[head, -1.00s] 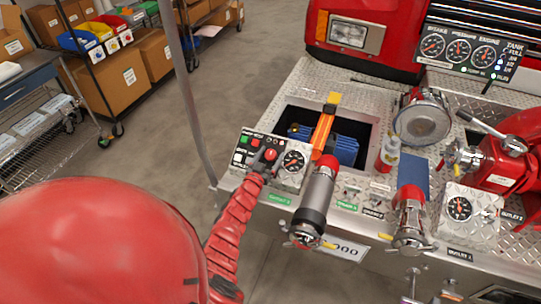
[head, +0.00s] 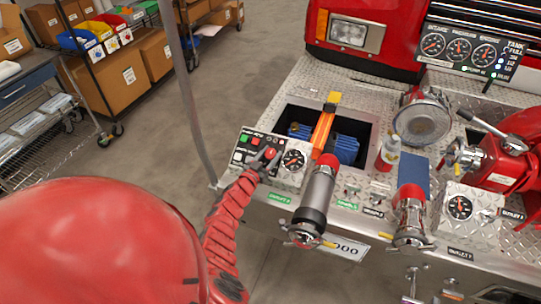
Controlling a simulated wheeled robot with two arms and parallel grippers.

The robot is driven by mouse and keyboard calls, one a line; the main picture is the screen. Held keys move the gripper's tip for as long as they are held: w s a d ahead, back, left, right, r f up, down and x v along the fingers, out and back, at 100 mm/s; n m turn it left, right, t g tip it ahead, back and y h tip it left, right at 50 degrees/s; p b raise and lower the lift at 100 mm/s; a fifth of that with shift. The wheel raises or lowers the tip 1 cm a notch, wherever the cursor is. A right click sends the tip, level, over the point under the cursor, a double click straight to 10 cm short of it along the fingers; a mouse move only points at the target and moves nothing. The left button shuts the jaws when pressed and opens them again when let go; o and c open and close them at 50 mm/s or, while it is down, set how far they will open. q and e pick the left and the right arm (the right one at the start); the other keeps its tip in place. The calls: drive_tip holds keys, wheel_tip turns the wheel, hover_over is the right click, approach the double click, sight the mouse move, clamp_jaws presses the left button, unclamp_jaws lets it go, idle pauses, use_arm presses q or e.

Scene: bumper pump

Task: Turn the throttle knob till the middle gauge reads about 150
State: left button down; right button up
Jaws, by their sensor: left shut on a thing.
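The red throttle knob (head: 270,153) sits on a small control panel with buttons, beside a round gauge (head: 293,160). My left gripper (head: 267,158), on its red arm coming up from the lower left, has its dark fingers on the knob and is shut on it. The fingers partly hide the knob. The middle gauge (head: 459,49) is on the dark gauge panel at the upper right, between two other gauges. Its needle is too small to read exactly. My right gripper is not in view.
A grey pole (head: 186,90) rises left of the bumper (head: 303,82).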

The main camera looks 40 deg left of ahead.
use_arm(q)
drive_tip(key=shift+f+m+h+b, duration=0.25)
drive_tip(key=shift+m+h+b, duration=0.5)
drive_tip(key=shift+m+h, duration=0.15)
drive_tip(key=shift+r+m+h+b, duration=0.15)
drive_tip(key=shift+m+h+b, duration=0.25)
drive_tip(key=shift+m+h, duration=0.1)
drive_tip(key=shift+c, duration=1.3)
unclamp_jaws()
drive_tip(key=shift+r, duration=0.1)
